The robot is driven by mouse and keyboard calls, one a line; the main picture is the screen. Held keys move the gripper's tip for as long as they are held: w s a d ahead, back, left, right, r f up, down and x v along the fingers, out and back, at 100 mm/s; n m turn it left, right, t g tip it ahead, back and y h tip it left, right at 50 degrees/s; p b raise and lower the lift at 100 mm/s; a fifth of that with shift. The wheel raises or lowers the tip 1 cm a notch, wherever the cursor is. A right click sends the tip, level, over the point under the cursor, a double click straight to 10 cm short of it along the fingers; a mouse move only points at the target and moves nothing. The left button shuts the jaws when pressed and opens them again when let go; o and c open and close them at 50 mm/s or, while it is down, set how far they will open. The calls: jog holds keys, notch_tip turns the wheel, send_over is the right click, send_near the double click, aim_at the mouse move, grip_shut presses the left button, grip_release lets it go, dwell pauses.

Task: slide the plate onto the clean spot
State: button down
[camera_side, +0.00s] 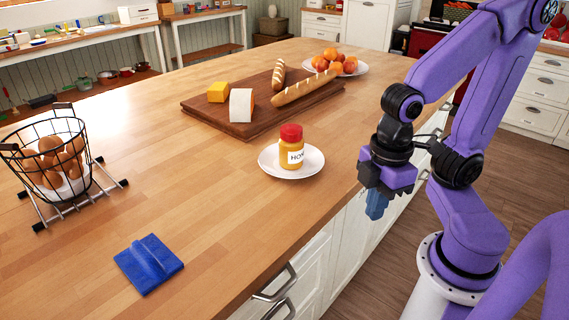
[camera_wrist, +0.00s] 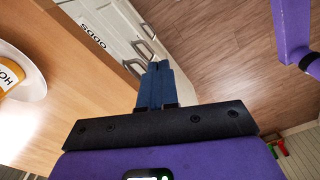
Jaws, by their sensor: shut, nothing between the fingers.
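A white round plate (camera_side: 313,170) lies on the wooden island top near its right edge, with a yellow honey jar (camera_side: 291,152) with a red lid standing on it. The wrist view shows part of the plate (camera_wrist: 38,88) and the jar (camera_wrist: 8,78) at the left edge. My gripper (camera_side: 376,208) is right of the plate, apart from it, and appears beyond the counter edge. Its blue fingers (camera_wrist: 158,70) are together and empty, pointing at the drawer fronts in the wrist view. I cannot make out a distinct clean spot on the wood.
A blue square piece with a raised ridge (camera_side: 148,264) lies at the front. A wire egg basket (camera_side: 50,165) stands at left. A board (camera_side: 238,130) with cheese and bread lies behind the plate; a fruit plate (camera_side: 359,71) is farther back. Wood left of the plate is clear.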

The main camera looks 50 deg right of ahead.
aim_at(278, 174)
jog(key=w+a+f+n, duration=0.1)
jog(key=w+a, duration=0.1)
jog(key=w, duration=0.5)
jog(key=w+a+f+n, duration=0.1)
jog(key=w+f+n, duration=0.1)
jog(key=w, duration=0.6)
jog(key=w+a+f+n, duration=0.2)
jog(key=w, duration=0.6)
jog(key=shift+w+a+f, duration=0.1)
jog(key=shift+a+f, duration=0.15)
jog(key=shift+a, duration=0.1)
jog(key=shift+n, duration=0.9)
jog(key=w+f, duration=0.1)
jog(key=w, duration=0.1)
jog(key=w+d+f, duration=0.1)
jog(key=w, duration=0.1)
jog(key=w+f, duration=0.1)
jog(key=w, duration=0.1)
jog(key=shift+w+d+f, duration=0.15)
jog(key=shift+w+d, duration=0.05)
jog(key=shift+d, duration=0.2)
jog(key=shift+w+d, duration=0.15)
jog(key=shift+d, duration=0.35)
jog(key=d, duration=0.3)
jog(key=w+d, duration=0.1)
jog(key=d, duration=0.7)
jog(key=shift+w, duration=0.25)
jog(key=shift+f, duration=0.9)
